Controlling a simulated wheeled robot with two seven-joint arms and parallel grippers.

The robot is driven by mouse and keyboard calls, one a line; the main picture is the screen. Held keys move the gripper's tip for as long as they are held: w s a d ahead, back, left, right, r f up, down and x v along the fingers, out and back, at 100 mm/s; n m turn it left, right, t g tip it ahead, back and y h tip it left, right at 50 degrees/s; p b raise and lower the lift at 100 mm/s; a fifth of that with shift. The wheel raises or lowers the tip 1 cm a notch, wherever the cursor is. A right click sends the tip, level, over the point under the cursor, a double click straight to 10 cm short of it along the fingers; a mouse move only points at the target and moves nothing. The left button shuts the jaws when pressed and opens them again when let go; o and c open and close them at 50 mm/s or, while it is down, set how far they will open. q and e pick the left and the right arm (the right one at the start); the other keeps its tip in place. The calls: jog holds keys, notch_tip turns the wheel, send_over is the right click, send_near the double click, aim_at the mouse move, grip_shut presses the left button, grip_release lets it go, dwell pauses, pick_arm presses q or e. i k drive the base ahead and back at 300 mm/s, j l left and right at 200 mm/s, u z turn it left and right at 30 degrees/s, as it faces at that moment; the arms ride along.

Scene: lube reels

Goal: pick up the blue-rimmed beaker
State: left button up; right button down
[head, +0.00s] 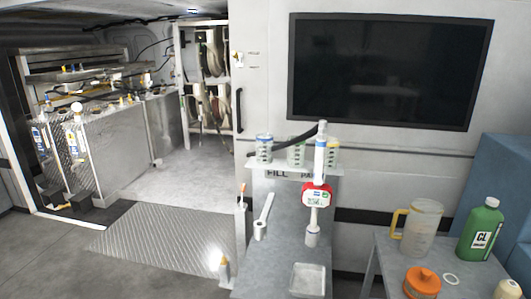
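The blue-rimmed beaker (264,151) stands upright at the left end of a small raised shelf (252,170) in the head view. It is clear with dark markings on its side. A green-rimmed beaker (296,153) stands to its right, apart from it. A yellow-rimmed beaker (334,154) is further right, partly hidden behind a white and blue dispensing handle (320,160). Neither of my grippers shows in the head view, and nothing is touching the blue-rimmed beaker.
A red meter (317,194) stands in front of the shelf, with a metal tray (308,280) below. A side table (375,268) at right holds a pitcher (424,232), green jug (481,232) and orange container (422,282). Floor at left (150,275) is mostly open.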

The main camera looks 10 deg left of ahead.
aim_at(264, 140)
jog(key=z, duration=0.35)
jog(key=i+j+z, duration=0.1)
jog(key=j+z, duration=1.15)
jog(key=j, duration=0.15)
jog(key=k+j+z, duration=0.1)
jog(key=j+z, duration=0.35)
